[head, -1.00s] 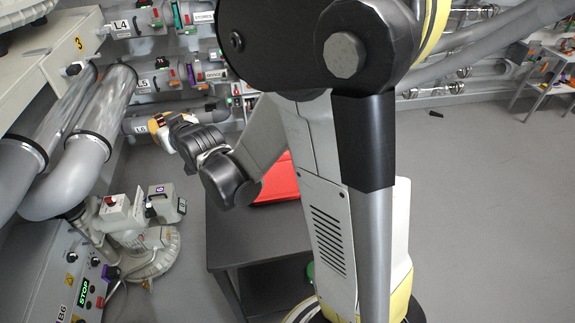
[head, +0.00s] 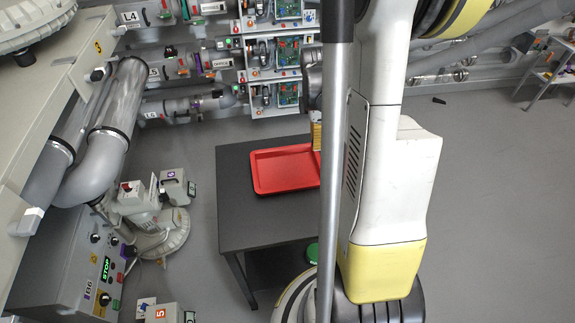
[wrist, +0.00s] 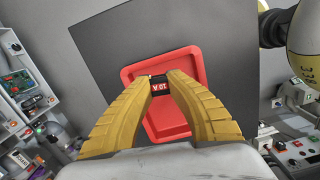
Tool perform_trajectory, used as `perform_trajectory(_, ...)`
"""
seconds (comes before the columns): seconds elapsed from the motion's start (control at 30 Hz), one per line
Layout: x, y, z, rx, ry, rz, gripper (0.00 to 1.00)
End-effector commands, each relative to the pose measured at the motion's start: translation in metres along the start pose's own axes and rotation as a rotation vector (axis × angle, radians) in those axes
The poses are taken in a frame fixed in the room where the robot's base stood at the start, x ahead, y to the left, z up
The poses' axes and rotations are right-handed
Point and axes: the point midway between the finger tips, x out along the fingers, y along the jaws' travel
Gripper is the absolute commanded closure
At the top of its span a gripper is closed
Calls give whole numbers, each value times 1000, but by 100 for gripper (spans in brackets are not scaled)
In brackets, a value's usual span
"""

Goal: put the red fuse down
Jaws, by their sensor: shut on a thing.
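The red fuse (wrist: 160,85) is a small dark piece with a red label bearing white lettering. In the wrist view it sits between the two yellow fingertips of my gripper (wrist: 159,77), which is shut on it. Behind the fuse is a red tray (wrist: 180,136) on a dark table; the height of the fuse above it is hard to tell. In the head view the red tray (head: 262,189) looks empty where it shows. There my gripper (head: 316,136) shows only as a yellow finger by the tray's right side, and my arm hides the rest and the fuse.
The dark table (head: 236,220) has bare top around the tray. A grey-white machine (head: 145,215) stands left of it. Shelves with green circuit boards (head: 287,55) line the back wall, beside grey pipes (head: 115,110). Grey floor (head: 490,200) is open on the right.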

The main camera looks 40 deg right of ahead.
Motion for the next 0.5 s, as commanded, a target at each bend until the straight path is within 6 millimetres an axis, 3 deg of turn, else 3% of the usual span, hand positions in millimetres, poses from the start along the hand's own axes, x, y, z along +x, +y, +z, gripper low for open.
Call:
perform_trajectory(0.1,-7,-26,33,-69,-99,11,100)
perform_trajectory(0.27,-9,-45,53,-114,-162,21,100)
perform_trajectory(0.37,-4,-45,49,-125,-175,24,100)
perform_trajectory(0.5,15,-34,19,-130,-176,25,100)
